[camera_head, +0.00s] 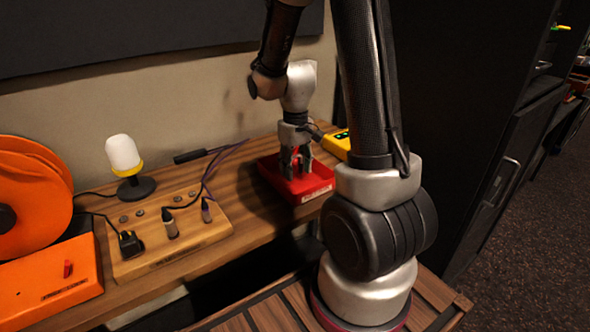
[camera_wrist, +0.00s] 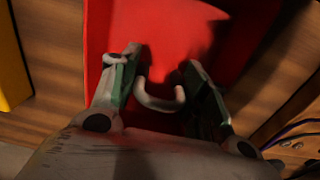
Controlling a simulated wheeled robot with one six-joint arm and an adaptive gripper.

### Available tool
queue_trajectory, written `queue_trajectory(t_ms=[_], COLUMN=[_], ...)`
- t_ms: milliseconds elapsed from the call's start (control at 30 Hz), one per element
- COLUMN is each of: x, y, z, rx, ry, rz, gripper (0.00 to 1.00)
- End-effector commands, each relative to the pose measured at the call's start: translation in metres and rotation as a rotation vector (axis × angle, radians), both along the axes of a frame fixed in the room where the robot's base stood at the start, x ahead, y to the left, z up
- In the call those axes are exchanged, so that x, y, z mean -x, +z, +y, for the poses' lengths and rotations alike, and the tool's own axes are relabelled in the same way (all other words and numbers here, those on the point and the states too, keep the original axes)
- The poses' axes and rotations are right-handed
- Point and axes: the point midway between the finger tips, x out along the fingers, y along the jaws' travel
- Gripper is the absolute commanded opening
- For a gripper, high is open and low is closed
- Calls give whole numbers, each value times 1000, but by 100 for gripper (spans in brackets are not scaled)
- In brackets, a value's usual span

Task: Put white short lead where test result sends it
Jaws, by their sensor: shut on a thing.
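My gripper (camera_head: 297,172) reaches down into the red tray (camera_head: 317,195) on the wooden desk. In the wrist view my gripper (camera_wrist: 163,88) has its two fingers over the red tray (camera_wrist: 180,35). A pale, curved piece that looks like the white short lead (camera_wrist: 160,101) shows between the fingers, and they are shut on it. The rest of the lead is hidden by the gripper. The tester board (camera_head: 180,240) is wooden, with knobs and plugs on it. A white lamp (camera_head: 124,155) with a yellow band stands behind it, and I cannot tell whether it is lit.
A yellow box (camera_head: 337,145) stands behind the tray, near the wall. An orange reel (camera_head: 30,185) and an orange box (camera_head: 50,287) are at the left. Dark leads lie across the board. The desk between board and tray is mostly clear.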

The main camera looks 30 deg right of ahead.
Motion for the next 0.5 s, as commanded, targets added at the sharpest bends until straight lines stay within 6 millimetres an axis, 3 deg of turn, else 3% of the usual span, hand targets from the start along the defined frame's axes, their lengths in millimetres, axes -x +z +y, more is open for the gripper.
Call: queue_trajectory(t_ms=[100,500], x=[0,0], y=[-10,-15], z=[0,0], rx=[0,0], ry=[0,0], rz=[0,0], gripper=[2,2])
